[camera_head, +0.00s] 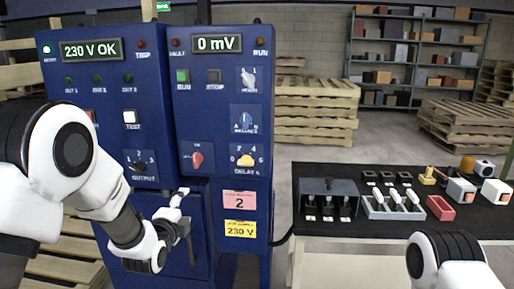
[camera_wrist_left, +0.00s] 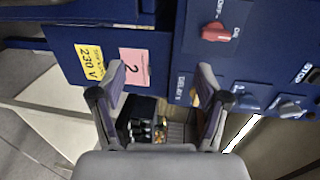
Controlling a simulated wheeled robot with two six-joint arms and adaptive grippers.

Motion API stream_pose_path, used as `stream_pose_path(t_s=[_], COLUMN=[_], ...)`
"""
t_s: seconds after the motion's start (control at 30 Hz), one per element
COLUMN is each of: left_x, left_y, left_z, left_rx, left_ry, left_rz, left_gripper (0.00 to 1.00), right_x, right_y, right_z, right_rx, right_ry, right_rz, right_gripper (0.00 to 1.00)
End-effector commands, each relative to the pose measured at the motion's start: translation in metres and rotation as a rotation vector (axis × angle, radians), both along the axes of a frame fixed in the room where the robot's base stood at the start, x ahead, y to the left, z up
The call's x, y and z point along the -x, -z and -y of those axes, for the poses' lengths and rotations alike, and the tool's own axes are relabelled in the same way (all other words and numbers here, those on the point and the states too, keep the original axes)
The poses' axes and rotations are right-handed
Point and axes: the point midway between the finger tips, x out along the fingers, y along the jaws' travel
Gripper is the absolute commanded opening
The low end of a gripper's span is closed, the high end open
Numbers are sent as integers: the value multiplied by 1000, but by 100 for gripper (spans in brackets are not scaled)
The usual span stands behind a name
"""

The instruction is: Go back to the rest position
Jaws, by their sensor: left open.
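My left gripper (camera_head: 181,206) is in front of the lower part of the blue control cabinet (camera_head: 226,122), beside its lower door. In the left wrist view its two fingers (camera_wrist_left: 160,80) are spread apart with nothing between them. The cabinet face fills much of that view, with the pink "2" label (camera_wrist_left: 134,68) and the yellow "230 V" label (camera_wrist_left: 89,62) turned sideways. Whether the gripper touches the cabinet cannot be told. Part of my right arm shows at the bottom right of the head view; its gripper is out of the picture.
A black-topped table (camera_head: 317,173) at the right holds a grey box (camera_head: 330,186), a light tray (camera_head: 378,211), a red bin (camera_head: 440,208) and several small parts. Wooden pallets (camera_head: 318,105) and a shelf rack (camera_head: 406,60) stand behind. Grey floor shows between.

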Motion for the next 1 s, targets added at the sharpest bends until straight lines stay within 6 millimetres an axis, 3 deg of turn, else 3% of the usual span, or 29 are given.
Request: stream_pose_path(t_s=[0.03, 0.17, 0.2, 0.27, 0.3, 0.37, 0.43, 0.53, 0.6, 0.7, 0.8, 1.0], left_x=[13, 74, 99, 141, 171, 220, 281, 371, 410, 432, 435, 434], left_y=[30, 132, 159, 196, 217, 243, 265, 278, 278, 275, 275, 275], left_z=[-2, -7, -8, -10, -11, -12, -14, -14, -14, -13, -13, -13], left_rx=[3, 44, 83, 159, 218, 317, 446, 663, 827, 995, 1093, 1124], left_ry=[-4, -29, -50, -97, -141, -228, -367, -667, -916, -1176, -1307, -1340], left_rz=[-95, -368, -458, -592, -682, -817, -967, -1152, -1196, -1171, -1125, -1105], left_gripper=[75, 75, 75, 75, 75, 75, 75, 75, 75, 75, 75, 75], right_x=[0, 0, 0, 0, 0, 0, 0, 0, 0, 0, 0, 0], right_y=[-23, -50, -57, -67, -73, -83, -92, -102, -97, -96, -95, -95], right_z=[0, 0, 0, 0, 0, 0, 0, 0, 0, 0, 0, 0], right_rx=[0, 0, 0, 0, 0, 0, 0, 0, 0, 0, 0, 0], right_ry=[0, 0, 0, 0, 0, 0, 0, 0, 0, 0, 0, 0], right_rz=[1, 1, 1, 1, 1, 1, 1, 1, 1, 0, 0, 1], right_gripper=[40, 40, 40, 40, 40, 40, 40, 40, 40, 40, 40, 40])
